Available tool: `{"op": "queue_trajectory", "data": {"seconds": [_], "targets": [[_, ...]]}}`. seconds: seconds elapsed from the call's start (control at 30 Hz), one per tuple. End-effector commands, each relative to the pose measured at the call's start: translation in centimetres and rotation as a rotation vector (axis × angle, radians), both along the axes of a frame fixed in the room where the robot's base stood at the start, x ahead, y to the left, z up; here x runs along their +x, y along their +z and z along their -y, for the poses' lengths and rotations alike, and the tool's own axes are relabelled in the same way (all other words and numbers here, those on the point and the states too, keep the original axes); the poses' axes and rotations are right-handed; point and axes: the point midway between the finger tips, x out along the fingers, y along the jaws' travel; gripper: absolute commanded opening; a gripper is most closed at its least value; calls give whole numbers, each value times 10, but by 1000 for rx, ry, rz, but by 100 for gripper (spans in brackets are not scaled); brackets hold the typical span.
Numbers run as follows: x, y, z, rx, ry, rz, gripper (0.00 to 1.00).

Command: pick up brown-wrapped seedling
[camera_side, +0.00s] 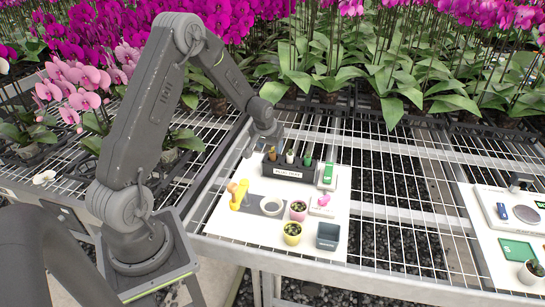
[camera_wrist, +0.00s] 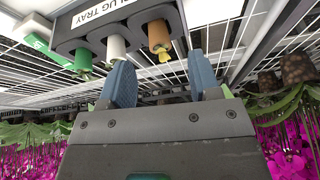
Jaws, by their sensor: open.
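The brown-wrapped seedling (camera_side: 272,154) stands upright in the left slot of the dark plug tray (camera_side: 288,174), beside a white-wrapped seedling (camera_side: 290,157) and a green-wrapped one (camera_side: 307,161). In the side view my gripper (camera_side: 266,140) is just above and behind the brown-wrapped seedling.
A green-and-white box (camera_side: 327,175) stands right of the tray. Orchids stand behind.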

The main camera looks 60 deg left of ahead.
Motion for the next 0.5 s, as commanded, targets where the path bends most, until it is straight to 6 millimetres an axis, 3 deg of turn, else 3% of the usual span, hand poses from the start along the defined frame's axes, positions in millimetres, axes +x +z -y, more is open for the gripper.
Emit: {"op": "queue_trajectory", "data": {"seconds": [0.23, 0.5], "targets": [[11, -34, -9, -3, 1, -3, 57], [14, -42, -11, -1, 0, 1, 57]]}}
